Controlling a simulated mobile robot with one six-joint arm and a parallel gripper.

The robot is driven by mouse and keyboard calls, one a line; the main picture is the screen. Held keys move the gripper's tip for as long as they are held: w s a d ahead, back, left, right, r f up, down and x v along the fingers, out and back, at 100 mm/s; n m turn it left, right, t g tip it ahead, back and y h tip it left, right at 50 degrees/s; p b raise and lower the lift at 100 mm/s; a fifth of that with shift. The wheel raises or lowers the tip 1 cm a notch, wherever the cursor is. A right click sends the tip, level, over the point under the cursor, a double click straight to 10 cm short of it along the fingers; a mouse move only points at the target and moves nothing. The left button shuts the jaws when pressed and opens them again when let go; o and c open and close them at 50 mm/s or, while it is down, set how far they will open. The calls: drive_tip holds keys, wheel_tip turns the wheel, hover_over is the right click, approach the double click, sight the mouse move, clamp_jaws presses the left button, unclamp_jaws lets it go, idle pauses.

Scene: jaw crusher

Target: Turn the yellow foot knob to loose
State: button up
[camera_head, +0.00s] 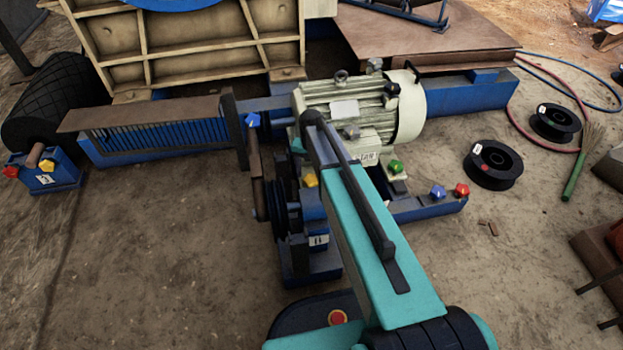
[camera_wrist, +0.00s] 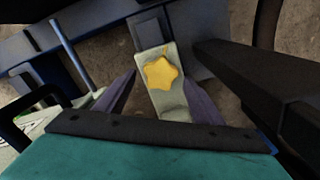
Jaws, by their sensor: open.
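The yellow foot knob (camera_wrist: 162,73) is star-shaped and sits on a pale motor foot (camera_wrist: 152,57) in the wrist view. In the head view the yellow knob (camera_head: 311,180) shows beside my arm, near the cream electric motor (camera_head: 352,108). My gripper (camera_wrist: 166,88) is open, with one dark finger on each side of the pale foot. The knob lies between and slightly beyond the fingertips, and I see no contact. In the head view my arm hides the gripper's fingers.
Other star knobs stand nearby: green (camera_head: 396,167), blue (camera_head: 438,191), red (camera_head: 462,190) and another blue one (camera_head: 252,120). A dark beam (camera_wrist: 250,70) lies close to the right in the wrist view. Black spools (camera_head: 493,164) lie on open ground at right.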

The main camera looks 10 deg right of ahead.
drive_tip(key=shift+f, duration=0.9)
drive_tip(key=c, duration=1)
drive_tip(key=shift+c, duration=0.2)
